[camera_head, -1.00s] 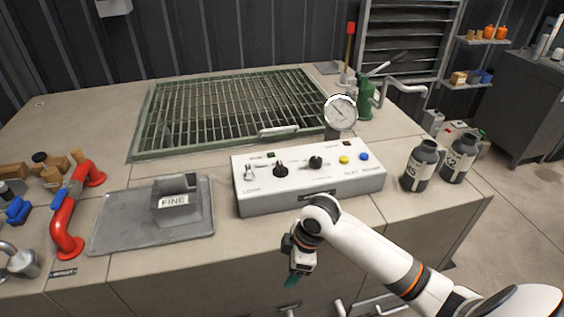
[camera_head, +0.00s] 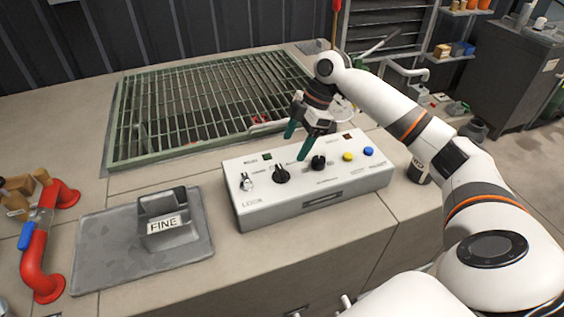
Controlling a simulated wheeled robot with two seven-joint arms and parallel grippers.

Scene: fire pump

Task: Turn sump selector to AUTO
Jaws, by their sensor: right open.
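The white control box (camera_head: 300,212) stands on the bench in front of the green grating. Its top carries a silver key switch (camera_head: 246,182), a left black knob (camera_head: 281,173) and a right black knob (camera_head: 318,162). The labels are too small to tell which knob is the sump selector or where AUTO is. My right gripper (camera_head: 297,144) is open and empty, its dark green fingers pointing down above the back edge of the box, behind and between the two knobs. I see no contact with either knob. My left gripper is out of view.
A yellow button (camera_head: 347,157) and a blue button (camera_head: 368,151) sit right of the knobs.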

